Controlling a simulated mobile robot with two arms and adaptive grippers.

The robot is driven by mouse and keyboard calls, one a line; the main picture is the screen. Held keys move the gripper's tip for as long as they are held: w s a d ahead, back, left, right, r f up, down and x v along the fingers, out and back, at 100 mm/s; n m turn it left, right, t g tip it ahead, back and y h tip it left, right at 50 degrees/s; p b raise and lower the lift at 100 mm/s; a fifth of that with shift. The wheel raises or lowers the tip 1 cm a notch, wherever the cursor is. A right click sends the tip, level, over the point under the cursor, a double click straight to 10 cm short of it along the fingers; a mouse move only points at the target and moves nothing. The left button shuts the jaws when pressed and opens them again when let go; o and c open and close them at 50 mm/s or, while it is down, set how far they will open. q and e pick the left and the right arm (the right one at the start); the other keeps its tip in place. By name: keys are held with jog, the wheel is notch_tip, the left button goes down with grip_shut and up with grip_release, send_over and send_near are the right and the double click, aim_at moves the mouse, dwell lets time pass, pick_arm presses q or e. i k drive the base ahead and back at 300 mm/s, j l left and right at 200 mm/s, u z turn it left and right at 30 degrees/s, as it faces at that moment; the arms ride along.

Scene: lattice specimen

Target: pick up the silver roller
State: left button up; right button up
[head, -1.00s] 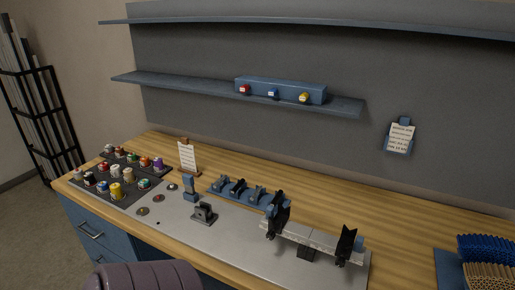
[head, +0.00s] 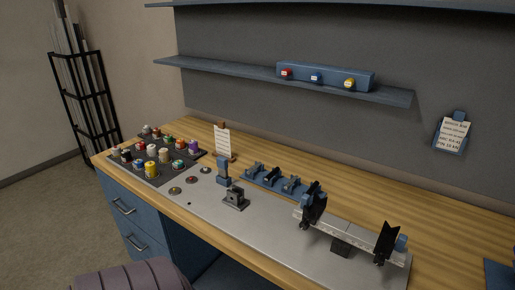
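I cannot make out a silver roller for certain in the head view. A blue rack (head: 262,183) on the bench holds several small dark grey pieces, too small to tell apart. In front of it stands a small dark grey block-like fixture (head: 236,199). To the right, a pale bar (head: 345,232) on a dark support carries upright black pieces with blue parts near its two ends.
A dark mat (head: 127,163) with several coloured spools lies at the left of the wooden bench (head: 400,207). A small card stand (head: 222,141) is behind the metal plate (head: 205,207). A shelf (head: 230,70) hangs above. A purple ribbed seat (head: 125,277) is in front.

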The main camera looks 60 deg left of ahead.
aim_at(294, 179)
jog(key=i+j+u, duration=0.2)
jog(key=j+u, duration=0.2)
jog(key=i+j+u, duration=0.2)
jog(key=u, duration=0.2)
jog(key=i+j+u, duration=0.35)
jog(key=i+j, duration=0.15)
